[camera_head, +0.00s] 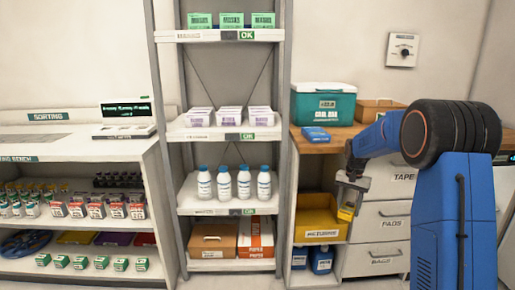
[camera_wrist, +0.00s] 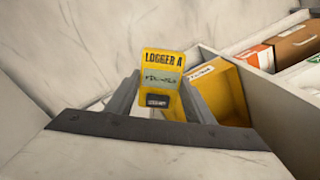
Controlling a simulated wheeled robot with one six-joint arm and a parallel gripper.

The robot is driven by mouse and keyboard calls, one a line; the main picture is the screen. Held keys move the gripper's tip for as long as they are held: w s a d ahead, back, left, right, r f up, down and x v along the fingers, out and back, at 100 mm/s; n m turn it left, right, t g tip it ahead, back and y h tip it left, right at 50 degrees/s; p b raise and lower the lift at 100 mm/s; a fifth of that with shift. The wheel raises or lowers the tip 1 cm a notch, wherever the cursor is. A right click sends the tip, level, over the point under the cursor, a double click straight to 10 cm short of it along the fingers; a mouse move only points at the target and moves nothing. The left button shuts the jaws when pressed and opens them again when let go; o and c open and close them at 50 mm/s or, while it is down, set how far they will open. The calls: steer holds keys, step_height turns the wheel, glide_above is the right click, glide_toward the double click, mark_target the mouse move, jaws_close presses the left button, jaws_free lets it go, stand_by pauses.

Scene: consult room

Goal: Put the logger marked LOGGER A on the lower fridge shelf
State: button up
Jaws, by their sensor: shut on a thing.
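The yellow logger marked LOGGER A (camera_wrist: 163,58) sits upright between the fingers of my gripper (camera_wrist: 162,100) in the wrist view, with its label and small dark display facing the camera. In the head view my gripper (camera_head: 350,187) points down, shut on the logger (camera_head: 347,212), just in front of the right side of a yellow bin. I cannot make out a fridge or its lower shelf in either view.
The yellow bin (camera_head: 317,220) stands in an open cubby beside white drawers (camera_head: 379,216); it also shows in the wrist view (camera_wrist: 224,88). Left is an open shelf rack with white bottles (camera_head: 224,184). A teal cool box (camera_head: 323,104) stands on the wooden counter.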

steer(key=s+a+f+n, duration=0.1)
steer(key=a+f+n, duration=0.3)
steer(key=f, duration=0.9)
steer(key=a+f+n, duration=0.3)
steer(key=a+f, duration=0.1)
steer(key=f, duration=0.8)
steer(key=s+f, duration=0.7)
steer(key=f, duration=0.2)
steer(key=shift+a, duration=0.25)
steer(key=shift+w+d, duration=0.1)
steer(key=shift+d, duration=0.05)
